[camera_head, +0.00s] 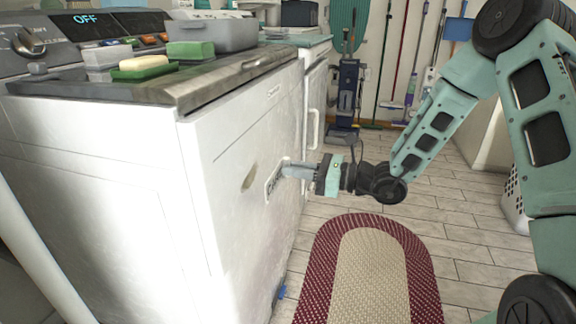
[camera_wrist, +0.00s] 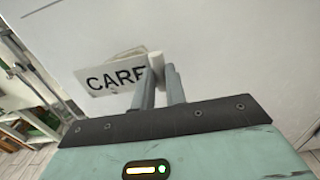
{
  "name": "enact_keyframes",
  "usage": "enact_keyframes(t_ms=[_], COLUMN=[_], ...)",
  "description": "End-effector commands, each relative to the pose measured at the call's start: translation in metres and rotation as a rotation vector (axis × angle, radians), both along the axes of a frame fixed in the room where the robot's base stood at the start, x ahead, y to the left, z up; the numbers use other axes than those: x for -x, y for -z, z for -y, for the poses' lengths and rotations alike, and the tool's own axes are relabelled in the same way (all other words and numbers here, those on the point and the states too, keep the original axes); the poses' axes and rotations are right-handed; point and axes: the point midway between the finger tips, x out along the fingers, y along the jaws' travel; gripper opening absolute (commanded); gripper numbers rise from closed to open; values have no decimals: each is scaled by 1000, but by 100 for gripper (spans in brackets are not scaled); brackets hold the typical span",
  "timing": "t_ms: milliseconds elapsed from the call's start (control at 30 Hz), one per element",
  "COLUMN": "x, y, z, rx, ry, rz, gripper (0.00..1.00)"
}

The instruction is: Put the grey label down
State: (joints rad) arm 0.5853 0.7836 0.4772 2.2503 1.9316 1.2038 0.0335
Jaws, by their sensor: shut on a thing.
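The grey label (camera_wrist: 112,80) is a light, flat plate with dark letters reading "CARE". In the wrist view it is in front of the white appliance face, at the fingertips. It also shows in the head view (camera_head: 273,181), close to the appliance front. My gripper (camera_head: 288,168) reaches left towards this face and is shut on the label. In the wrist view its fingers (camera_wrist: 160,76) close around a small pale part at the label's right side and hide part of the label. I cannot tell whether the label touches the appliance.
The white appliance (camera_head: 240,150) has a worn top with a grey bin (camera_head: 225,35), a green block (camera_head: 190,50) and a soap on a green dish (camera_head: 143,68). A red-bordered oval rug (camera_head: 370,265) lies on the floor. A white basket (camera_head: 515,205) stands at right.

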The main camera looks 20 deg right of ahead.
Motion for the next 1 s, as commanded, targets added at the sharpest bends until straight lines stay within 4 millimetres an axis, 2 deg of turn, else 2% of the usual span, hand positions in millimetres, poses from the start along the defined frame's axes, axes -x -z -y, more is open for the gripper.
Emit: enact_keyframes(t_ms=[467,567,667,900,1000], x=[2,3,7,33,45], y=[0,7,24,90,112], z=[2,7,20,69,83], rx=[1,-4,-18,-35,-28], ry=[0,16,59,263,340], rz=[1,-1,-1,2,2], gripper=[0,0,0,0,0])
